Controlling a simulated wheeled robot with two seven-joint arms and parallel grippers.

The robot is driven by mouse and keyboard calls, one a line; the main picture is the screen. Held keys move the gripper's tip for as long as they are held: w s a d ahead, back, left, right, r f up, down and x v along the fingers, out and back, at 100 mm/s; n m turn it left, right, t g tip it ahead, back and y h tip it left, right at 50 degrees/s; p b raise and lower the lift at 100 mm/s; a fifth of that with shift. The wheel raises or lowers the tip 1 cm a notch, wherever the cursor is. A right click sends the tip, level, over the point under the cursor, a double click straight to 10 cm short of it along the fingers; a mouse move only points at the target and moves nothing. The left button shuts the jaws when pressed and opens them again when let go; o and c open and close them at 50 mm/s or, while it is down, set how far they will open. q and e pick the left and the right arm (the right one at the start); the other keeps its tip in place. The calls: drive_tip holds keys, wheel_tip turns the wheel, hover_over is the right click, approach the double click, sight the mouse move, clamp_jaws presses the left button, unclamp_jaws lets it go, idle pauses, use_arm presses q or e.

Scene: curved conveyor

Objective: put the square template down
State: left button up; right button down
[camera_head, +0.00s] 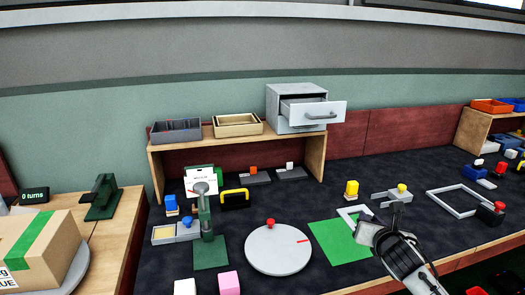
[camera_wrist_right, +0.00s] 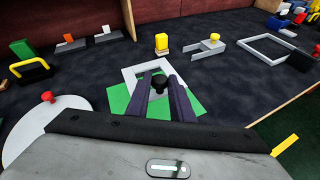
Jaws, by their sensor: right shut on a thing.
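The square template is a small light-grey square frame with a black knob, seen in the wrist view (camera_wrist_right: 130,76) and partly in the head view (camera_head: 347,212). My right gripper (camera_wrist_right: 158,82) is shut on the black knob, between its two dark fingers. The template is over the green sheet (camera_head: 335,247), which also shows in the wrist view (camera_wrist_right: 118,100), with its far part beyond the sheet's edge. I cannot tell whether it touches the surface. The hand hides part of the template. My left gripper is not in view.
A round white disc (camera_head: 278,252) with a red knob lies left of the sheet. A yellow-topped block (camera_head: 351,189) and a grey bracket (camera_head: 380,197) stand behind. A larger grey frame (camera_head: 440,203) lies to the right. A shelf (camera_head: 222,136) stands at the back left.

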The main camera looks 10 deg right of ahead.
drive_tip(key=s+a+r, duration=0.2)
drive_tip(key=s+a, duration=0.9)
drive_tip(key=a, duration=0.4)
drive_tip(key=s+a+r+m+h, duration=0.1)
drive_tip(key=s+a+r, duration=0.1)
drive_tip(key=s, duration=0.4)
drive_tip(key=s+a+r+m+g+h, duration=0.1)
drive_tip(key=s+a+r, duration=0.1)
drive_tip(key=s+r, duration=0.2)
drive_tip(key=s, duration=0.3)
drive_tip(key=shift+s, duration=0.15)
drive_tip(key=shift+r, duration=0.1)
drive_tip(key=shift+d, duration=0.1)
